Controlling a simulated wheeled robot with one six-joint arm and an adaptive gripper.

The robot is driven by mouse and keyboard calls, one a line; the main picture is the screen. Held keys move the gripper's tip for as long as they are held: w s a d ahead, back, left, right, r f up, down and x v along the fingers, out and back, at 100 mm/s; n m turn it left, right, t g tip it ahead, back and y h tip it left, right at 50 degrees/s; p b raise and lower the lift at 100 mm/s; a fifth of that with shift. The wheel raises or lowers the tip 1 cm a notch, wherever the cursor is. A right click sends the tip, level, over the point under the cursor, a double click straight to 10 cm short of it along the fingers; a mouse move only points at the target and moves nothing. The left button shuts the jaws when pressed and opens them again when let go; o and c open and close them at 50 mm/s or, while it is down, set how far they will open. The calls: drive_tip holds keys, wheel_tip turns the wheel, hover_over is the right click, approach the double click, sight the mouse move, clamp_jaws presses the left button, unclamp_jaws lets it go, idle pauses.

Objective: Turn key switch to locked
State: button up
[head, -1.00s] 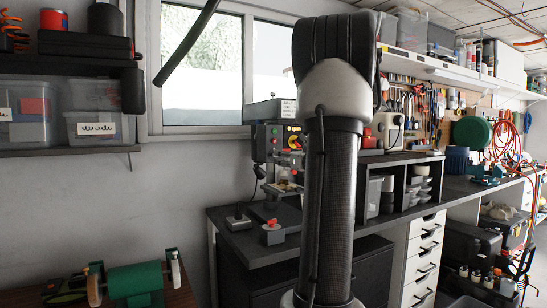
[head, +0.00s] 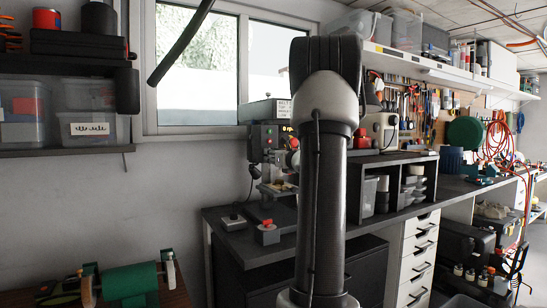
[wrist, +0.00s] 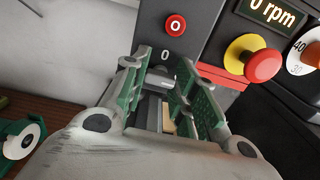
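My gripper is hidden in the head view.
A red-topped switch box (head: 267,232) stands on the dark bench. Bare wall lies left of the machine.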

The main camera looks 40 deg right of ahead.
drive_tip(key=shift+n, duration=0.4)
drive_tip(key=n, duration=1.7)
drive_tip(key=shift+a+f, duration=0.1)
idle(0.6)
drive_tip(key=o, duration=1)
drive_tip(key=shift+o, duration=0.2)
